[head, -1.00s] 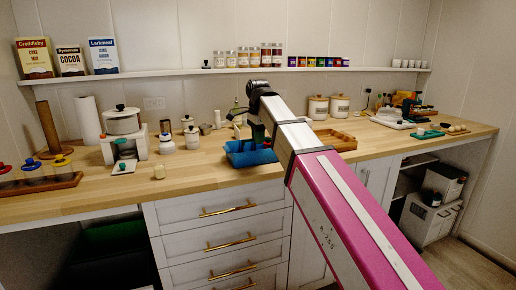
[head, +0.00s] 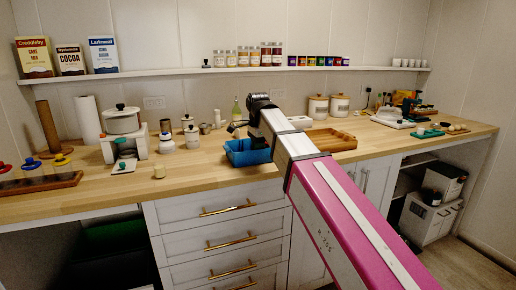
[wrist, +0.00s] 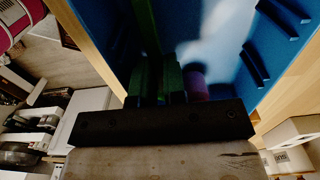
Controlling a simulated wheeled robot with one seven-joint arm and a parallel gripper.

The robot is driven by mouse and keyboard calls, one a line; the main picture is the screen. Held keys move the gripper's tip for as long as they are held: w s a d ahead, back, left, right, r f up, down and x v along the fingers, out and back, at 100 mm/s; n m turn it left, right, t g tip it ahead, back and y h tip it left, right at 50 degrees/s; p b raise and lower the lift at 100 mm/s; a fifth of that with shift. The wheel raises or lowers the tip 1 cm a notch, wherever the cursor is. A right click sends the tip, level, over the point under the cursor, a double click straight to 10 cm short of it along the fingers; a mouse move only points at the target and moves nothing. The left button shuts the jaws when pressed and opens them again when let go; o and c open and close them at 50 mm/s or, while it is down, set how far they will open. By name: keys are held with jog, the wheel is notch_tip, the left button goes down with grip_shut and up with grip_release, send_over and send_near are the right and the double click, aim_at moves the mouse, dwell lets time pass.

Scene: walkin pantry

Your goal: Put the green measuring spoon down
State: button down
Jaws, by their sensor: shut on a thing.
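The green measuring spoon (wrist: 146,28) shows in the wrist view as a long green strip running up from my gripper (wrist: 158,82). My gripper is shut on it. Its far end and bowl cannot be made out. The spoon is over or inside a blue bin (wrist: 225,20), whose walls fill much of the wrist view. In the head view the blue bin (head: 248,158) stands on the counter near the front edge, and my arm's end is above it. My fingers and the spoon are mostly hidden there.
A purple object (wrist: 197,85) is beside the fingers in the wrist view. A wooden tray (head: 330,141) lies right of the bin. The counter front left of the bin is clear.

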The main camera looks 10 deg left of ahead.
jog(key=shift+f, duration=0.1)
jog(key=c, duration=1.5)
grip_release()
jog(key=shift+o, duration=0.2)
notch_tip(320, 180, up, 13)
